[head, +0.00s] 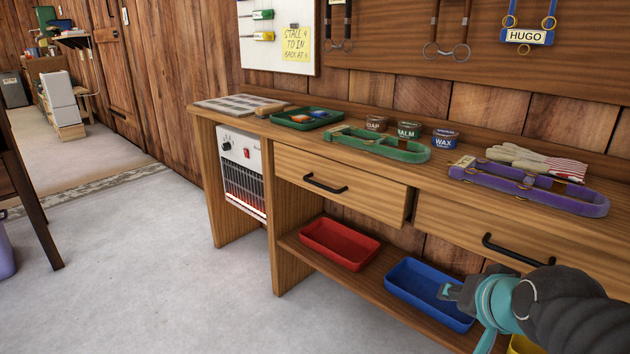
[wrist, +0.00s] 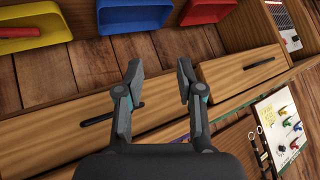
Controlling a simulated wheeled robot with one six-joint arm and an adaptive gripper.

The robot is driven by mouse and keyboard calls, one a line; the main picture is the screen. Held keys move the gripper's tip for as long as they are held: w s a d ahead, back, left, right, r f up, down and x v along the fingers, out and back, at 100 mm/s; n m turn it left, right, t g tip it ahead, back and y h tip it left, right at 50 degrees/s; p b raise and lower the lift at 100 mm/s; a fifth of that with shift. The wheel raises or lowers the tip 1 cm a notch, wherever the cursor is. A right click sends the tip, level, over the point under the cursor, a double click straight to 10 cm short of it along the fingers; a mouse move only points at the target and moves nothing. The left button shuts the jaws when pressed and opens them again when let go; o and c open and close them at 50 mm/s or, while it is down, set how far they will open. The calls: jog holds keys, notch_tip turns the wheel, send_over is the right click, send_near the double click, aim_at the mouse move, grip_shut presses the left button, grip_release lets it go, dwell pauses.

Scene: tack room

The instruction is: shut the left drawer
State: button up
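The left drawer (head: 340,187) is a wooden front with a black bar handle (head: 325,184) under the bench top. It stands slightly out, with its right side edge showing. In the wrist view the left drawer (wrist: 232,78) is on the right, its handle apart from my fingers. The right drawer (head: 470,236) has a similar handle (head: 513,250) and looks shut. My gripper (head: 464,312) is at the lower right, in front of the lower shelf and right of the left drawer. In the wrist view my gripper (wrist: 160,78) is open, with nothing between its fingers.
Red (head: 340,243) and blue (head: 428,293) trays sit on the lower shelf; a yellow tray (wrist: 30,30) is beside them. A heater (head: 243,168) stands left of the drawers. Halters, tins, gloves and a green tray (head: 307,118) lie on top. The floor at left front is clear.

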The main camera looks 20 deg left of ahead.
jog(key=w+a+r+m+t+y+p, duration=0.1)
jog(key=w+a+r+m+t+y, duration=0.2)
jog(key=w+a, duration=0.8)
jog(key=m+t+h+p, duration=0.4)
jog(key=m+t+h, duration=0.3)
jog(key=m, duration=0.5)
send_near(317, 185)
jog(key=shift+m+t+y, duration=0.3)
jog(key=shift+t+y, duration=0.3)
jog(key=w, duration=0.5)
jog(key=w+p, duration=0.1)
jog(key=w, duration=0.4)
jog(key=shift+w+d+r, duration=0.15)
jog(key=shift+w+r, duration=0.05)
jog(key=shift+w, duration=0.1)
grip_shut()
